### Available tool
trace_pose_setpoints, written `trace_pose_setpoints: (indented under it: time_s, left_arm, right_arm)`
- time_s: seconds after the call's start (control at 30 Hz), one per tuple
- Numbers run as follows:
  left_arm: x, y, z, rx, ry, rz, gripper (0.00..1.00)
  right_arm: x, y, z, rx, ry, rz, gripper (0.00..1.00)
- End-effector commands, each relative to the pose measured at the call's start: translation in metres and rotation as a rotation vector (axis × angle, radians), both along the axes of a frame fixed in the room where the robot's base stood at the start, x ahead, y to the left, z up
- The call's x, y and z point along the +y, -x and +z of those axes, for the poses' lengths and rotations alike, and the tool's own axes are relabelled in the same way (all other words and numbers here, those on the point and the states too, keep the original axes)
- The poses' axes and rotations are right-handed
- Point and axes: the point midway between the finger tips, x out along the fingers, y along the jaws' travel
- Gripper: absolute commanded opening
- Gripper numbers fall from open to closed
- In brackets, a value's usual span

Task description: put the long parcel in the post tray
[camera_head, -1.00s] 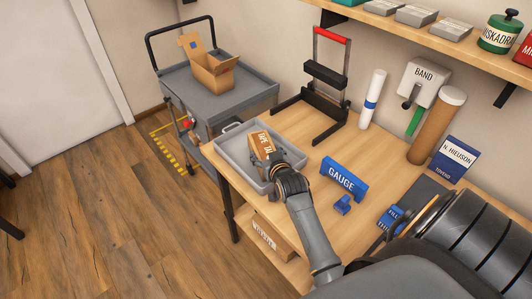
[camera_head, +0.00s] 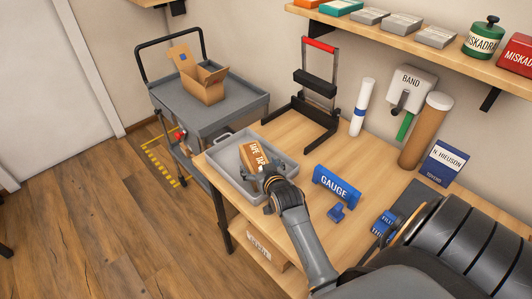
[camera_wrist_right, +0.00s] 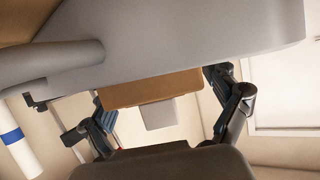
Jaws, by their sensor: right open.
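A brown parcel with printed lettering (camera_head: 251,157), which I take for the long parcel, is inside the grey post tray (camera_head: 222,172) on the wooden bench. My right gripper (camera_head: 268,176) is over the tray at the parcel's near end, and hides part of it. In the right wrist view the gripper's fingers (camera_wrist_right: 165,115) stand apart, with a brown face of the parcel (camera_wrist_right: 150,89) beyond them. A grey surface, probably the tray (camera_wrist_right: 190,38), fills the top. I cannot tell whether the parcel lies fully flat. My left gripper is not in view.
A blue gauge (camera_head: 334,186) stands on the bench (camera_head: 315,160) right of the tray. A black stand with a red bar (camera_head: 318,90), tubes and a band dispenser (camera_head: 411,88) line the back. A grey cart (camera_head: 215,113) with an open carton (camera_head: 203,82) stands left.

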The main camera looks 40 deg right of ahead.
Motion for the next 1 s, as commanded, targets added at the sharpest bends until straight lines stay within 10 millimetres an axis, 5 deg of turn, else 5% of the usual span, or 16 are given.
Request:
trace_pose_setpoints:
  time_s: [0.5, 1.0]
  left_arm:
    - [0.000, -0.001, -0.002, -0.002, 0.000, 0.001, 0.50]
    - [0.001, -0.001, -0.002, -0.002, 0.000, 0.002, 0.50]
  right_arm:
    - [0.028, 0.084, 0.036, 0.001, -0.002, 0.001, 0.88]
    - [0.030, 0.091, 0.040, 0.001, 0.000, 0.000, 0.88]
